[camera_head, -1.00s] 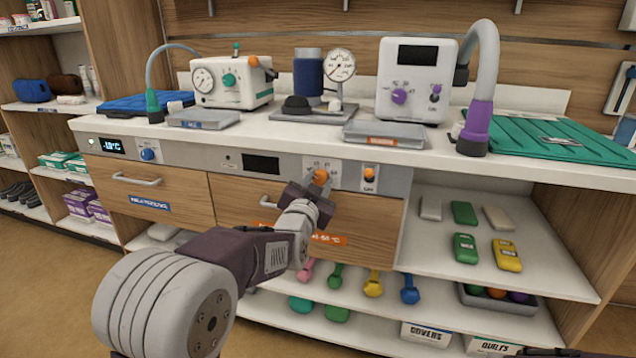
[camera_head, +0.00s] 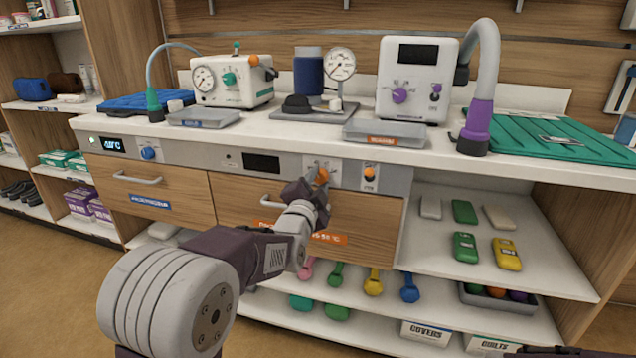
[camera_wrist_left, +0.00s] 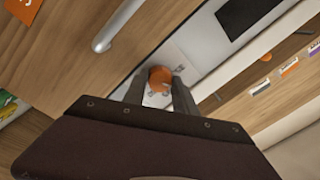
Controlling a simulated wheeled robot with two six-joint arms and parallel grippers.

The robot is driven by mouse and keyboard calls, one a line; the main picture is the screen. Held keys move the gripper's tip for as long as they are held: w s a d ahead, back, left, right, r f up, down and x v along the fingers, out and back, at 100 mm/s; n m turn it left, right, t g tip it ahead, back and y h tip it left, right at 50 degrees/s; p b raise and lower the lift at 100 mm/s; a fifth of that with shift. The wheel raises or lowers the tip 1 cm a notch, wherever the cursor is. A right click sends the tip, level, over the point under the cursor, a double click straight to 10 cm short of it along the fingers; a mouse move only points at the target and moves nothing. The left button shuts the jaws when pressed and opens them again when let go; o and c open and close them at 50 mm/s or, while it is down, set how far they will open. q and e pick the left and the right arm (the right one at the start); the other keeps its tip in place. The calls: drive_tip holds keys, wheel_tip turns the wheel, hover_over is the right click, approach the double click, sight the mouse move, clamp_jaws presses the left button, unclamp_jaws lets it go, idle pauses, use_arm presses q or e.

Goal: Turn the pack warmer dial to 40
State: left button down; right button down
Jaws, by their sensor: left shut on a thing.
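The pack warmer dial is an orange knob (camera_head: 322,176) on a pale plate in the grey panel above the right-hand drawer. It also shows in the left wrist view (camera_wrist_left: 160,78). My left gripper (camera_head: 314,190) is at the dial from the front. In the left wrist view its two fingers (camera_wrist_left: 160,92) stand on either side of the knob, shut on it. The gripper covers part of the dial plate, and the scale marks are too small and hidden to read. The dark display (camera_head: 262,163) left of the dial shows no readable figure. My right gripper is not seen.
An orange-topped switch (camera_head: 369,174) sits right of the dial. A blue knob (camera_head: 148,154) and a lit display (camera_head: 113,145) are on the left panel. Drawer handles (camera_head: 138,179) stick out below. Devices and trays stand on the counter above.

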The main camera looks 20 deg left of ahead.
use_arm(q)
drive_tip(key=shift+f, duration=0.1)
drive_tip(key=c, duration=1)
unclamp_jaws()
drive_tip(key=shift+s, duration=0.55)
drive_tip(key=s+p, duration=0.2)
drive_tip(key=s, duration=0.6)
drive_tip(key=shift+f, duration=0.15)
